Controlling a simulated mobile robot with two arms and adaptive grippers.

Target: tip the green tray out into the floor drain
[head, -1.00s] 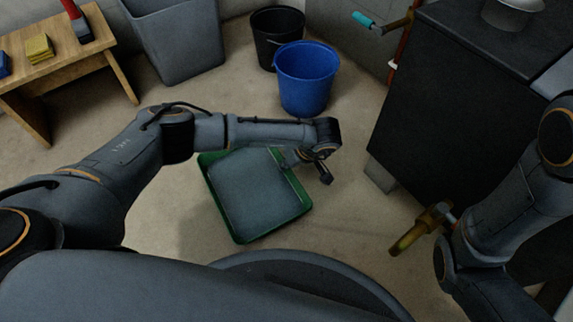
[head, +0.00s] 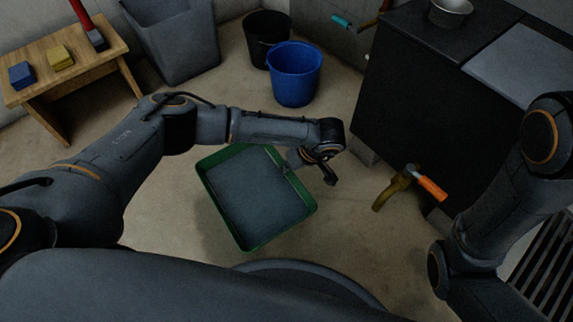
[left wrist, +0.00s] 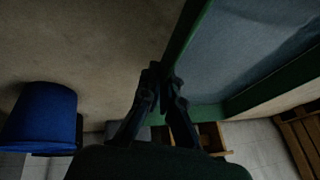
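The green tray (head: 253,247) hangs above the floor in front of me, roughly level, with a flat grey-blue surface inside that looks like liquid. My left gripper (head: 288,167) is shut on its right rim. In the left wrist view, the fingertips (left wrist: 165,76) meet at the rim of the tray (left wrist: 186,40). A dark slatted grate (head: 545,268), apparently the floor drain, shows at the lower right edge, partly hidden by my right arm. My right gripper is out of view.
A brass tap with an orange handle (head: 431,189) juts from the black cabinet (head: 420,110) on the right. A blue bucket (head: 293,75), a black bucket (head: 262,40) and a grey bin (head: 172,45) stand behind. A wooden bench (head: 95,60) is at left. Floor between tray and cabinet is clear.

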